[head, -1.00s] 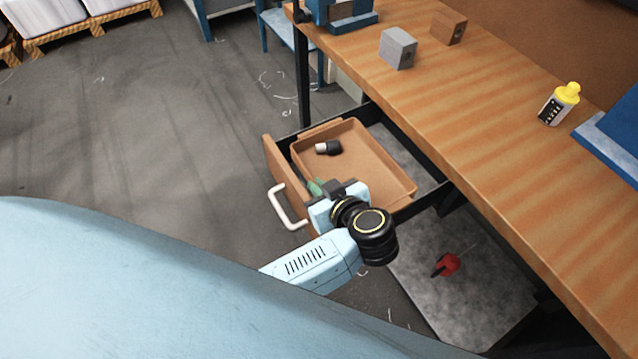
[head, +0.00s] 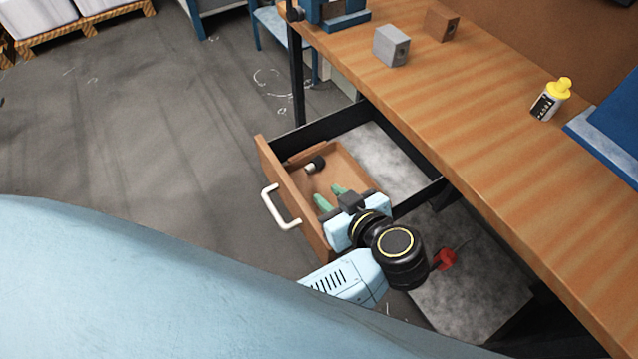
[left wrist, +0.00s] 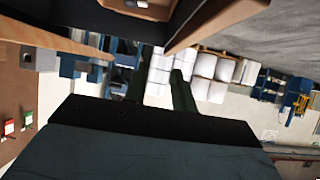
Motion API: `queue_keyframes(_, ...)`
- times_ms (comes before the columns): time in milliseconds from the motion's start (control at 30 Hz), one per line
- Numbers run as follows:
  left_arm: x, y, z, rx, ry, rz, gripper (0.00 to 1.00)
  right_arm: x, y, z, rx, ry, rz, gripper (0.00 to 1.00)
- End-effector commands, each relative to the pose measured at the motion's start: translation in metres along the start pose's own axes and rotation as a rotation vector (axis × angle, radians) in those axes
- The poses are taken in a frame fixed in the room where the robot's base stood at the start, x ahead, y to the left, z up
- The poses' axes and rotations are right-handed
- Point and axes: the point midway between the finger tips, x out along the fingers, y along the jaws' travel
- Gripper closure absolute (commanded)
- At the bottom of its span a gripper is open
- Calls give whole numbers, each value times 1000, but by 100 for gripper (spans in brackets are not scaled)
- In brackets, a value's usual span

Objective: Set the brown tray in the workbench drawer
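The workbench drawer (head: 268,160) stands pulled out, with a brown front, a white handle, black sides and a grey floor. The brown tray (head: 345,168) is inside it, low against the front panel, and its near end is partly hidden by my gripper. A small black-and-white piece (head: 315,164) lies in the tray. My left gripper (head: 332,197) is over the tray's near end, its green fingers apart. In the left wrist view the fingers (left wrist: 160,88) are also apart, with nothing seen between them. My right gripper is not in view.
The wooden benchtop (head: 470,130) overhangs the drawer's right side. On it are a grey block (head: 391,46), a brown block (head: 441,24) and a yellow-capped bottle (head: 551,100). A red object (head: 444,260) lies on the lower shelf (head: 470,295). The drawer's back part is bare.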

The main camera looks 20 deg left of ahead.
Motion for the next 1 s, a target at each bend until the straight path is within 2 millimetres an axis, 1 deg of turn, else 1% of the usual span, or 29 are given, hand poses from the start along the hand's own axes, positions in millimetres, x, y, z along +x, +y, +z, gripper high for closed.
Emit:
queue_keyframes(33,-12,0,0,-1,-3,0,74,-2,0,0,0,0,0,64)
queue_keyframes(100,-24,0,0,-1,-3,0,74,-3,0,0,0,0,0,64)
queue_keyframes(200,-38,0,0,0,-2,0,74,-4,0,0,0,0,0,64)
queue_keyframes(367,-48,0,0,0,0,-1,74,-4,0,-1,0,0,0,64)
queue_keyframes(767,-48,1,-3,-12,13,11,74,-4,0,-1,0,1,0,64)
queue_keyframes(867,-42,7,-14,-67,63,63,74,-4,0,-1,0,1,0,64)
queue_keyframes(967,-34,17,-38,-163,162,173,74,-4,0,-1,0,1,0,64)
queue_keyframes(1000,-32,22,-51,-207,211,234,74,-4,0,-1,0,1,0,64)
